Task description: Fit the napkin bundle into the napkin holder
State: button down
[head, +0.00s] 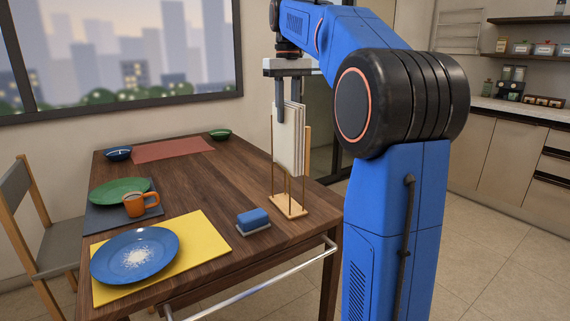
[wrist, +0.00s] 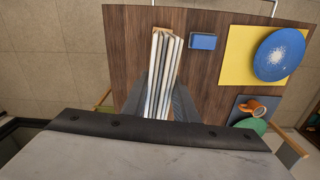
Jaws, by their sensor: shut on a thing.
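The napkin bundle (head: 287,143) is a stack of white, upright sheets; its edges also show in the wrist view (wrist: 163,68). My gripper (head: 291,108) is shut on its upper part, one finger on each side, as the wrist view (wrist: 166,97) shows. The napkin holder (head: 290,208) stands on the table's right side, a light wooden base with thin upright posts. The bundle hangs above the base, with its bottom clear of it and overlapping the posts in the picture. I cannot tell whether it is fully between them.
A blue sponge on a grey dish (head: 253,221) lies left of the holder. A blue plate (head: 135,256) sits on a yellow mat (head: 205,243). An orange mug (head: 134,204) and a green plate (head: 119,191) are farther back. A rail (head: 262,281) runs along the table's front edge.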

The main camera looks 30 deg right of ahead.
aim_at(288, 152)
notch_tip(288, 152, down, 13)
jog(key=shift+r, duration=0.15)
dwell(0.4)
jog(key=c, duration=1.4)
grip_release()
notch_tip(288, 152, up, 12)
